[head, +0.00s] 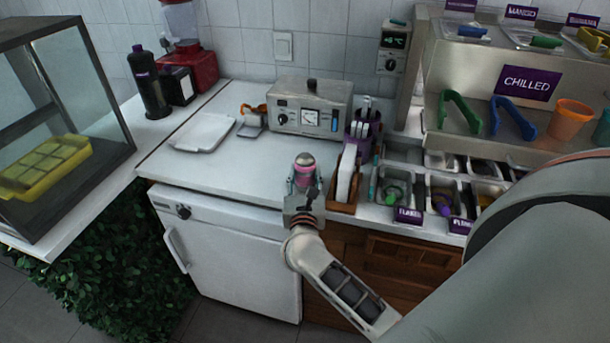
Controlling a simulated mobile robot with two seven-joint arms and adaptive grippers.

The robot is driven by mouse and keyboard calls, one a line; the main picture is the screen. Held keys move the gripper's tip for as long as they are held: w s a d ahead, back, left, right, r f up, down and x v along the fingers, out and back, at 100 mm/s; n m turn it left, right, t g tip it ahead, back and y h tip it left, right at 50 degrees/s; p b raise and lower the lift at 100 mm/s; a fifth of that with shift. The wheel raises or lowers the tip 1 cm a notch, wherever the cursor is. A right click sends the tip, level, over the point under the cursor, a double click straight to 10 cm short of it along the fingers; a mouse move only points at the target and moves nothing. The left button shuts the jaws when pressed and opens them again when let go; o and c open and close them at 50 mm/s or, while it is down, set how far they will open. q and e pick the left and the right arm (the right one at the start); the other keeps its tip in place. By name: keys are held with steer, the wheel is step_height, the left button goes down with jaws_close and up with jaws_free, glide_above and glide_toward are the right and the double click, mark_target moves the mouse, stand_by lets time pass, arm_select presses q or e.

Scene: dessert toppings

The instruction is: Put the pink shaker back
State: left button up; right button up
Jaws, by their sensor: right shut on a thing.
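The pink shaker (305,171) has a grey domed top and a pink body. It is upright at the front edge of the white counter, left of the wooden holder. My right gripper (305,188) is shut on it from the front, with a finger on each side of its body. The gripper and wrist hide the shaker's lower part, so I cannot tell whether its base touches the counter. My left gripper is not in view.
A wooden holder (345,207) with white packets stands close on the right, beside metal topping bins (394,185). A grey machine (310,107) stands behind. A white tray (203,132) lies back left. The counter left of the shaker is clear.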

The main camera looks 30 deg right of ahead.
steer(key=shift+f, duration=0.1)
steer(key=o, duration=1.2)
steer(key=shift+c, duration=0.2)
